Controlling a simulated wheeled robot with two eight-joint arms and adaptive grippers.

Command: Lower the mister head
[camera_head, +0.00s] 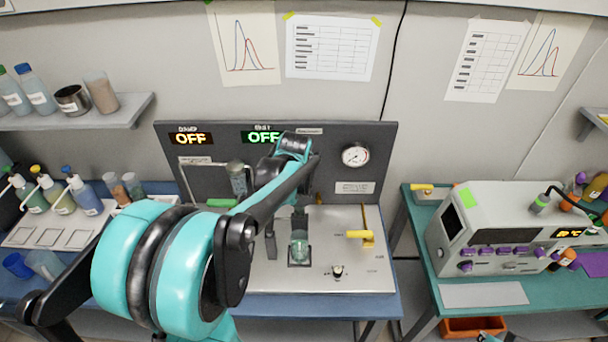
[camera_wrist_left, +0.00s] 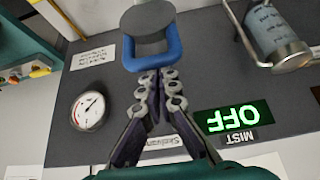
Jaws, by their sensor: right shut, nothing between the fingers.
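A grey round-topped part with a blue loop (camera_wrist_left: 152,57), which looks like the mister head, shows in the left wrist view. In the head view my left arm hides where it would be. My left gripper (camera_wrist_left: 161,78) has its fingers together in a V, tips right at the loop's near edge. I cannot tell whether they touch it, and nothing clearly sits between them. A small glass cup (camera_head: 299,248) stands on the metal deck below my left arm. Only a bit of my right gripper (camera_head: 490,337) shows at the bottom edge of the head view, away from the apparatus.
The dark panel carries a pressure gauge (camera_head: 355,155), a green OFF display (camera_head: 262,137) and an amber OFF display (camera_head: 190,139). A glass cylinder (camera_head: 238,179) stands left of my arm. A yellow handle (camera_head: 359,235) is right of the cup. A grey instrument (camera_head: 500,229) stands on the right bench.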

